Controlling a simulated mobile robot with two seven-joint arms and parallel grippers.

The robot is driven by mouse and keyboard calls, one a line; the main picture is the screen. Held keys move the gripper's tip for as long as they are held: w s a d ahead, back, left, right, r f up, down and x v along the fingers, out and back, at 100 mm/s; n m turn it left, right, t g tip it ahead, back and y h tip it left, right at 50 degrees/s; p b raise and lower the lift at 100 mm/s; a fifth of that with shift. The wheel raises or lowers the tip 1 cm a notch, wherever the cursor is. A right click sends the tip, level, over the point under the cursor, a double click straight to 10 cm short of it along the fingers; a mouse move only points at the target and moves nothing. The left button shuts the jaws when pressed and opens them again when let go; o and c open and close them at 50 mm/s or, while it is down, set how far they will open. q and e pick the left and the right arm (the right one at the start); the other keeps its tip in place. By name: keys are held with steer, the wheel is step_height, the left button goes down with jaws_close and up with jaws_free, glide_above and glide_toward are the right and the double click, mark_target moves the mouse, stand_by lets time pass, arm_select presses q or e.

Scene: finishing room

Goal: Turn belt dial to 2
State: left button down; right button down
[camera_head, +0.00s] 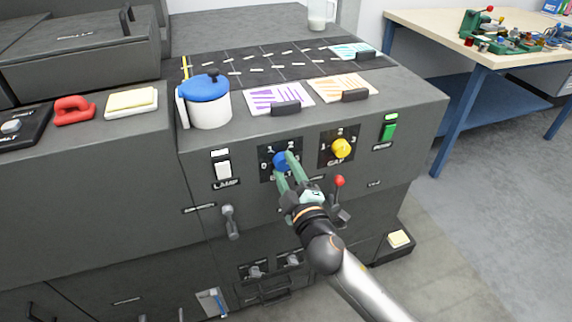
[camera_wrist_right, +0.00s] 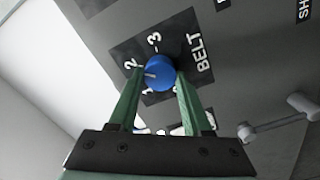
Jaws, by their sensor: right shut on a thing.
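The belt dial is a blue round knob (camera_head: 280,160) on a dark plate, on the front of the grey machine. It also shows in the right wrist view (camera_wrist_right: 161,73), with the word BELT and numbers around it. A pale mark on its face points left in that view, roughly between 1 and 2; the exact setting is hard to tell. My right gripper (camera_head: 284,167) has its green fingers on either side of the knob and is shut on it. Part of the plate is hidden behind the fingers. My left gripper is not in view.
A white lamp switch (camera_head: 222,167) is to the left, a green switch (camera_head: 388,129) to the right. A red-tipped lever (camera_head: 339,182) stands near my right gripper. A blue-lidded pot (camera_head: 209,105) stands above.

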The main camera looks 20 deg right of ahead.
steer(key=shift+r+n, duration=0.15)
steer(key=shift+n, duration=0.25)
steer(key=c, duration=0.6)
jaws_free()
steer(key=shift+c, duration=0.2)
steer(key=o, duration=0.3)
steer(key=shift+s+f, duration=0.1)
steer(key=shift+f, duration=0.1)
